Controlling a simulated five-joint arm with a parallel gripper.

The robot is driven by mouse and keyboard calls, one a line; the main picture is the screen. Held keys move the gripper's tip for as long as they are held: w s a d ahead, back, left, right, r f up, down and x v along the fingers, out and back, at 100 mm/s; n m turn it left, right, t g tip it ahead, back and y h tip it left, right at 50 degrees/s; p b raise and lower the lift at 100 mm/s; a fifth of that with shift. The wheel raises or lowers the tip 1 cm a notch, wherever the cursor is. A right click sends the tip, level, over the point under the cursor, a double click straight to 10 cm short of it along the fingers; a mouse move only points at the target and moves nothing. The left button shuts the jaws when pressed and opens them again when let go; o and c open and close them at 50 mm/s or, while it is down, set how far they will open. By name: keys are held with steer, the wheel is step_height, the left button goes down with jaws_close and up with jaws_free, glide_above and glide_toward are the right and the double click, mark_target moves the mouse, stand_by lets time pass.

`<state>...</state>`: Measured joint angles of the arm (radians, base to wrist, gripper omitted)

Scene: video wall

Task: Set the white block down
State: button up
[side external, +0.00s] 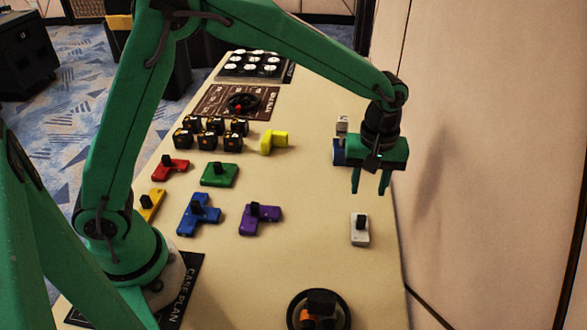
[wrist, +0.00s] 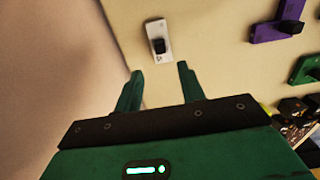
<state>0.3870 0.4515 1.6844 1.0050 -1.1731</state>
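The white block (side external: 360,236) is a small pale rectangle with a black knob on top. It rests on the table near the right edge, and it also shows in the wrist view (wrist: 158,54), ahead of the fingertips. My green gripper (side external: 369,192) is above the table, higher than the block and a little behind it in the side view. In the wrist view its two fingers (wrist: 160,68) are apart with nothing between them. The gripper does not touch the block.
A purple block (side external: 259,217), blue block (side external: 197,214), green block (side external: 219,174), red block (side external: 178,170) and yellow block (side external: 268,143) lie to the left. A round dark holder (side external: 292,310) stands at the front. A wall (side external: 480,150) rises close along the right edge.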

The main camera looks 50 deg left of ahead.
steer(key=shift+r, duration=0.8)
steer(key=s+a+r+m+t, duration=0.3)
steer(key=s+a+r+m, duration=0.1)
steer(key=s+a+r, duration=0.65)
steer(key=s+a+m+t, duration=0.2)
steer(key=s+a+m, duration=0.3)
steer(key=s, duration=0.6)
steer(key=shift+s+a+r+t, duration=0.15)
steer(key=shift+a+t, duration=0.15)
steer(key=shift+a, duration=0.95)
